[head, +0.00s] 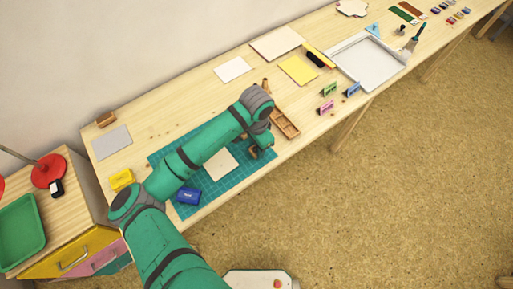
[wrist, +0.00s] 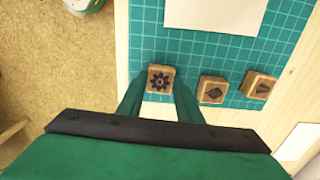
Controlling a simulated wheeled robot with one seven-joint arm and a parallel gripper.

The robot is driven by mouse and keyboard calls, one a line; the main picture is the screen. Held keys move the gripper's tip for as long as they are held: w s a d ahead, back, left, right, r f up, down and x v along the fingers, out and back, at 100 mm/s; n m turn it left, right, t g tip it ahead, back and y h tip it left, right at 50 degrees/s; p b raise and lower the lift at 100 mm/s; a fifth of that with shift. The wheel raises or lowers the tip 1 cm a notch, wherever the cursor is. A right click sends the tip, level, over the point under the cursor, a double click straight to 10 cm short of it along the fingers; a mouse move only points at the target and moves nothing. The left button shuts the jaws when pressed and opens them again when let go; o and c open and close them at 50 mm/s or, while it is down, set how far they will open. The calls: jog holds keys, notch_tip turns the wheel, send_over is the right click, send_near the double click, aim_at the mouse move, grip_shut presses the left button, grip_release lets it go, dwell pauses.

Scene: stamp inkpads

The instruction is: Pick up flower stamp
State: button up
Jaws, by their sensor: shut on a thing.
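The flower stamp (wrist: 161,79) is a small wooden block with a dark flower on its face. In the wrist view it sits between the two green fingers of my gripper (wrist: 158,92), which is shut on it. I cannot tell whether it is clear of the mat. To its right are a stamp with a leaf-like mark (wrist: 212,90) and another stamp with a dark mark (wrist: 258,85), both on the green cutting mat (wrist: 285,40). In the head view my arm hides most of the gripper and the flower stamp.
A pale card (head: 221,164) lies on the mat. A wooden tray (head: 285,124) is right of the gripper. Pink, green and blue small items stand farther right along the table.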

jog(key=shift+r, duration=0.6)
jog(key=s+d+r, duration=0.2)
jog(key=s+r, duration=0.4)
jog(key=s+d+r, duration=0.3)
jog(key=s+r, duration=0.2)
jog(key=s, duration=0.2)
jog(key=shift+d+r, duration=0.25)
jog(key=shift+r, duration=0.1)
